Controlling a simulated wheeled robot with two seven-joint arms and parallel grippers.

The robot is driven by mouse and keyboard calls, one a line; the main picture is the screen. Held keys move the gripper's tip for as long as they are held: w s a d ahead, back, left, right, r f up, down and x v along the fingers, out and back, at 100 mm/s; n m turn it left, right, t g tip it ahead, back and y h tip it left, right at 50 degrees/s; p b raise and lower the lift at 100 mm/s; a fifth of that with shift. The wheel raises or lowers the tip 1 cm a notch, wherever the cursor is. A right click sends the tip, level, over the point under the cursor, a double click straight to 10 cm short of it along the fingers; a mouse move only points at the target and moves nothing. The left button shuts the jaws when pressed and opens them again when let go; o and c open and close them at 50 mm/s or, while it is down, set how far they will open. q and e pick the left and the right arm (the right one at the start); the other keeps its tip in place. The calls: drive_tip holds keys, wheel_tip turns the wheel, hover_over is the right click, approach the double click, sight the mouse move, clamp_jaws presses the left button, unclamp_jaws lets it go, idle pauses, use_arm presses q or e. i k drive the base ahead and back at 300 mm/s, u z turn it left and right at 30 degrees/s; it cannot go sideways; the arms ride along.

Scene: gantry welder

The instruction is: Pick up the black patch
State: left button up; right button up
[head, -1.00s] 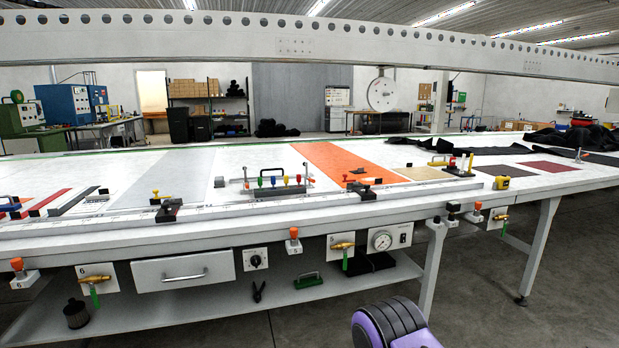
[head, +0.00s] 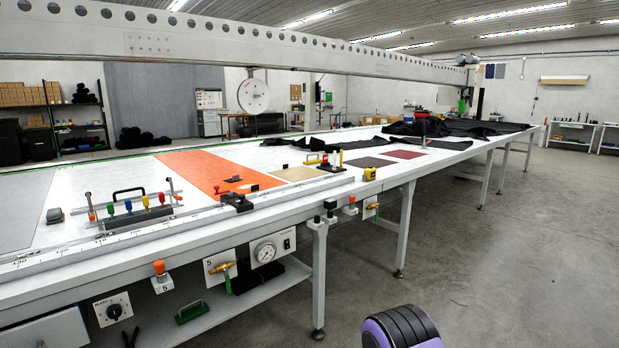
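Neither of my grippers is in view; only a purple and black part, probably of my own arm, shows at the bottom edge.
A yellow tape measure (head: 370,174) sits near the table's front edge. Black fabric (head: 460,128) is heaped on the far right of the table. An orange sheet (head: 212,172) lies left of the tan patch. The grey floor (head: 500,260) on the right is clear.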

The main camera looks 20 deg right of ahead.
sight(236, 178)
drive_tip(key=z, duration=0.55)
drive_tip(key=i, duration=0.8)
drive_tip(key=z, duration=0.2)
